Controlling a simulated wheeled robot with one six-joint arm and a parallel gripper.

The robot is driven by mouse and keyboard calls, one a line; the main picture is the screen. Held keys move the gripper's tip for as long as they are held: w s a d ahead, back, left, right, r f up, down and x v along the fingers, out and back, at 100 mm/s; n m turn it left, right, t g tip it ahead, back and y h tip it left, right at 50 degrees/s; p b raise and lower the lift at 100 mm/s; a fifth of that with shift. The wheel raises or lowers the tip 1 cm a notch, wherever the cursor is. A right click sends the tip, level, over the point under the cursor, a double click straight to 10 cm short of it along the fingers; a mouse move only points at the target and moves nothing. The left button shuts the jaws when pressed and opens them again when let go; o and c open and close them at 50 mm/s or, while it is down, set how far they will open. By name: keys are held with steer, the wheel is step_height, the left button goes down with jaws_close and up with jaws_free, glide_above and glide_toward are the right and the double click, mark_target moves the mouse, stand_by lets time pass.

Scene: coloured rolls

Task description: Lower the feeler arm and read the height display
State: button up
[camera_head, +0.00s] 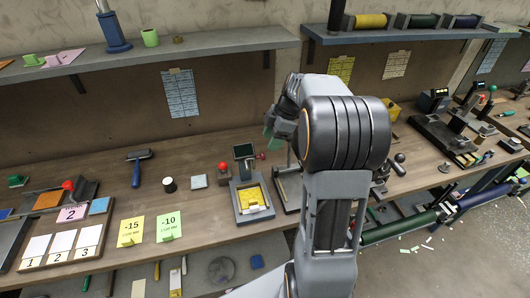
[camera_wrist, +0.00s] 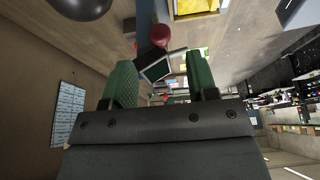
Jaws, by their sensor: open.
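The height gauge (camera_head: 234,190) stands on the bench left of my arm, with a small dark display (camera_head: 243,151) on its post. A red knob (camera_head: 275,144) shows beside the display, partly near my gripper. A yellow block (camera_head: 251,198) lies on the gauge's bed. In the wrist view the display (camera_wrist: 156,70) and the red knob (camera_wrist: 160,35) lie beyond and between my fingers; no reading is legible. My gripper (camera_wrist: 161,78) has green fingers, is open and empty, and is also above the bench in the head view (camera_head: 270,132). It appears apart from the knob.
Yellow and green cards (camera_head: 131,231) marked -15 and -10 stand at the bench front. A wall shelf (camera_head: 170,50) runs above. A rounded dark object (camera_wrist: 80,6) shows in the wrist view.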

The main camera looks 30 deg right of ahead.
steer(key=shift+p+x, duration=0.3)
steer(key=shift+x, duration=2.85)
steer(key=shift+c, duration=0.5)
jaws_close()
